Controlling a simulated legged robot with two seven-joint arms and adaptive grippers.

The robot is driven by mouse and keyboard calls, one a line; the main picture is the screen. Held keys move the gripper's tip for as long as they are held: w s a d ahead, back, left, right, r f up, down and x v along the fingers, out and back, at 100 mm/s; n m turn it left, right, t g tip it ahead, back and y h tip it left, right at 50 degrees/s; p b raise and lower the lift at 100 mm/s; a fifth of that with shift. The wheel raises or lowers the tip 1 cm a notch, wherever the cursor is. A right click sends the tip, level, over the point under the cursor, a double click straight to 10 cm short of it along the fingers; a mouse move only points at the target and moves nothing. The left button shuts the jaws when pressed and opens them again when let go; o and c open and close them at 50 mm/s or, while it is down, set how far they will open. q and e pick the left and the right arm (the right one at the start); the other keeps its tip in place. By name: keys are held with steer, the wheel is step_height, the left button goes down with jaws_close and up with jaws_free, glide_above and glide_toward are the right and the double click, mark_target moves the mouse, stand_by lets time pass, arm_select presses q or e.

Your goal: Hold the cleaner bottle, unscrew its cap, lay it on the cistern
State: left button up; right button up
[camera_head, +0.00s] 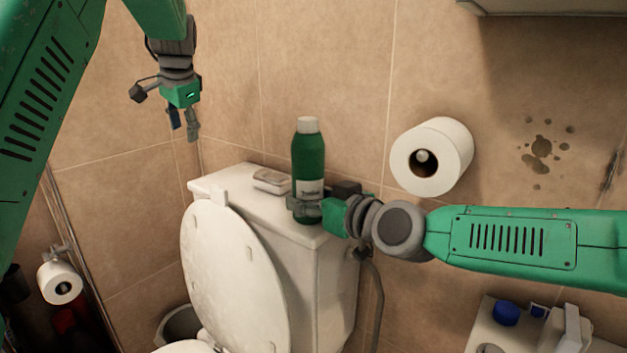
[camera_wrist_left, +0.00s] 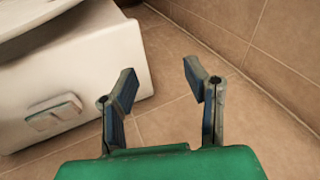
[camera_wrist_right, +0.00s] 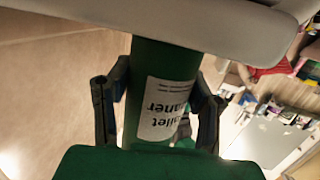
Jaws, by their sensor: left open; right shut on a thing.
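The green cleaner bottle (camera_head: 308,158) stands upright on the cistern lid (camera_head: 236,178), with its white cap (camera_head: 308,125) on top. My right gripper (camera_head: 306,209) is shut around the lower part of the bottle, below or at its white label. In the right wrist view the bottle (camera_wrist_right: 160,85) sits between the two fingers, its label partly hidden. My left gripper (camera_head: 184,130) is open and empty, above and to the left of the cistern, apart from the bottle. In the left wrist view its fingers (camera_wrist_left: 163,95) are spread with nothing between them.
The raised toilet seat lid (camera_head: 230,270) leans in front of the cistern. A toilet paper roll (camera_head: 443,156) hangs on the wall to the right.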

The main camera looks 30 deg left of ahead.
arm_select(q)
steer(key=w+d+r+n+h, duration=0.1)
steer(key=w+d+r+h, duration=0.1)
steer(key=d, duration=0.6)
steer(key=w+d+r+n+h, duration=0.1)
steer(key=w+d+r, duration=0.1)
steer(key=d, duration=0.6)
step_height(320, 180, up, 6)
steer(key=r+n+g+h, duration=0.1)
steer(key=n+g, duration=0.1)
glide_above(301, 118)
steer(key=a, duration=0.1)
steer(key=shift+w+a+f, duration=0.1)
steer(key=shift+w+f, duration=0.15)
steer(key=shift+w, duration=0.2)
steer(key=shift+s+d+r, duration=0.15)
steer(key=shift+d, duration=0.15)
steer(key=shift+s+d, duration=0.1)
steer(key=shift+d+f, duration=0.1)
steer(key=shift+f, duration=2.95)
steer(key=shift+a, duration=0.2)
jaws_close()
steer(key=shift+d+r, duration=0.1)
steer(key=shift+d, duration=0.05)
